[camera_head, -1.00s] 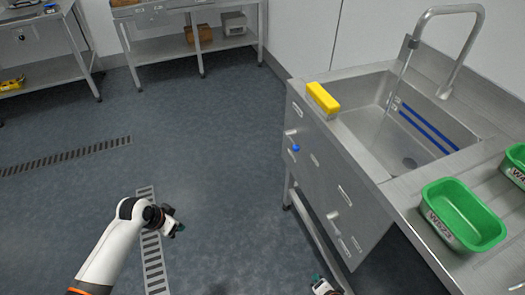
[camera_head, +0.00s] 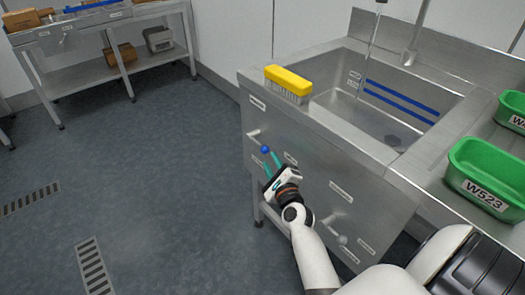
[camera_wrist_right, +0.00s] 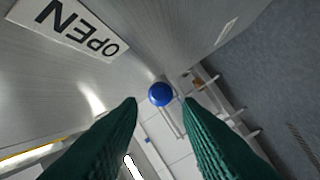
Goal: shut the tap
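A small lever with a blue ball knob (camera_head: 265,149) is on the front panel of the steel sink (camera_head: 330,120). In the right wrist view the blue knob (camera_wrist_right: 160,94) shows between and beyond my fingertips. My right gripper (camera_head: 271,163) is open, its green fingers pointing at the knob; I cannot tell whether they touch it. An OPEN label (camera_wrist_right: 68,30) is on the panel at upper left in the wrist view. A thin stream of water (camera_head: 367,60) falls into the basin from above. My left gripper is not in view.
A yellow brush (camera_head: 288,82) lies on the sink's left rim above the knob. Green crates (camera_head: 487,176) stand on the drainboard at right. More labels and small fittings (camera_head: 342,240) are on the panel. The floor (camera_head: 150,170) left of the sink is clear.

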